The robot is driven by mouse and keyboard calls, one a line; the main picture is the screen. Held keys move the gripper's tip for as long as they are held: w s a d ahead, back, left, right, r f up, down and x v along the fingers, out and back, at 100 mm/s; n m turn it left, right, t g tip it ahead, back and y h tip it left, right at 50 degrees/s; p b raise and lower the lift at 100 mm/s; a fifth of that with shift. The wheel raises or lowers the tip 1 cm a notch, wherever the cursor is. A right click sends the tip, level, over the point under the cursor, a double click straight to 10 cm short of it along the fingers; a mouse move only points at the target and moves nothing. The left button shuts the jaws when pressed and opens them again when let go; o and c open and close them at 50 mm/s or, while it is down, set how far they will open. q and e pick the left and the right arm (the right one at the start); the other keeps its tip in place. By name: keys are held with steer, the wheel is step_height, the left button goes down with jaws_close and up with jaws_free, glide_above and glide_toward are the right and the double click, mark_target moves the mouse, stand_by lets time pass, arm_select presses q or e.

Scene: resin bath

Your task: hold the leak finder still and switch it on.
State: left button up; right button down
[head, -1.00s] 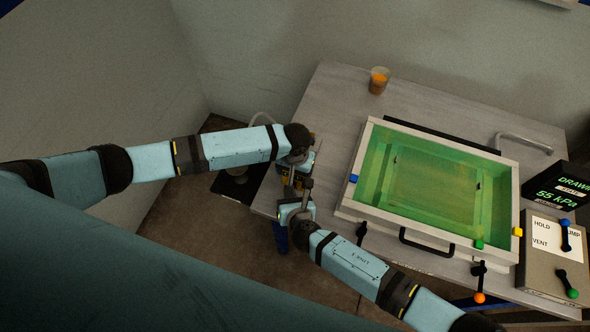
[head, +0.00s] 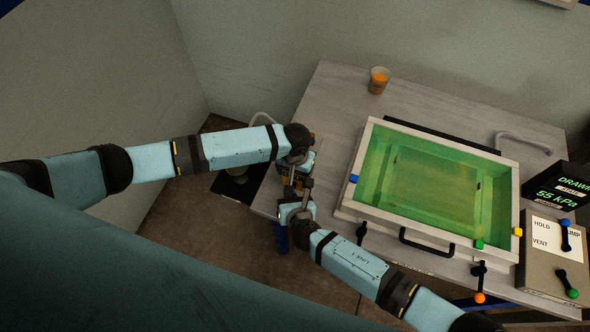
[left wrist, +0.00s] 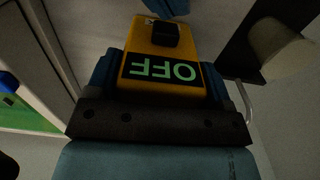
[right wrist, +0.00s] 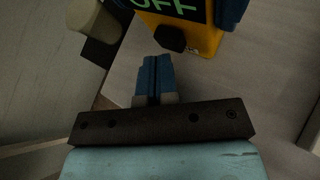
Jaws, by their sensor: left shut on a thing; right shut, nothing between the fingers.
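The leak finder is a yellow box with a dark panel reading OFF in green and a raised black button. In the left wrist view the yellow box (left wrist: 150,50) sits between the blue fingers of my left gripper (left wrist: 160,82), which is shut on it; its black button (left wrist: 165,33) is beyond the panel. In the right wrist view my right gripper (right wrist: 155,62) is shut and empty, its tips apart from the button (right wrist: 172,40) and just below and left of it. In the head view the two grippers meet by the table's left edge, largely hiding the leak finder (head: 299,181).
A framed green resin bath (head: 365,192) with a black handle takes up the table's middle. A cup (head: 379,80) stands at the back. A gauge (head: 557,187) reading 55 kPa and a lever box (head: 538,282) are at the right.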

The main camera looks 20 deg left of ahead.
steer(key=shift+w, duration=0.4)
steer(key=shift+s, duration=0.45)
steer(key=s, duration=0.6)
stand_by(0.5)
arm_select(q)
steer(key=o, duration=1)
